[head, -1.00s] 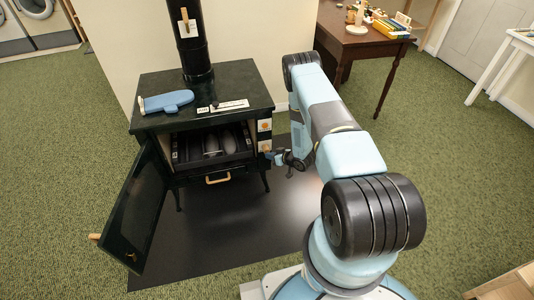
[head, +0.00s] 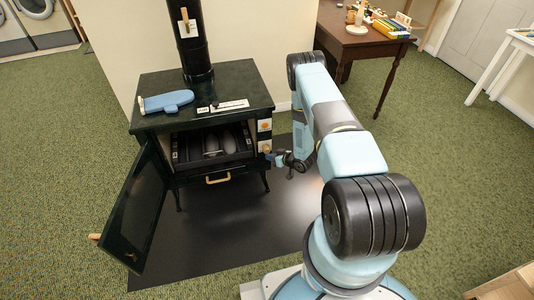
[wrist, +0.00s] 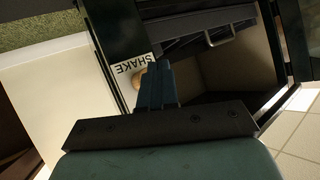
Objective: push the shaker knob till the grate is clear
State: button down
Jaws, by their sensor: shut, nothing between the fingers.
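The black stove (head: 250,85) stands with its door (head: 135,215) swung open at the left. Grey lumps (head: 212,146) lie inside the firebox on the grate, which is mostly hidden. A white label reading SHAKE (wrist: 133,64) is on the stove's right front post, and the round wooden shaker knob (wrist: 137,79) shows beside it. My gripper (head: 270,155) is at that post. In the wrist view its shut, empty fingers (wrist: 157,72) overlap the knob's edge and hide part of it. I cannot tell whether they touch it.
A drawer handle (head: 218,179) sticks out below the firebox. A dark floor plate (head: 225,240) lies in front. A wooden table (head: 350,40) stands behind my arm.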

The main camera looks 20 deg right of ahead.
aim_at(267, 152)
jog(key=shift+w, duration=0.3)
jog(key=shift+w, duration=1.3)
dwell(1.8)
jog(key=shift+s, duration=1.7)
jog(key=shift+s, duration=0.1)
jog(key=shift+s, duration=2.4)
dwell(0.4)
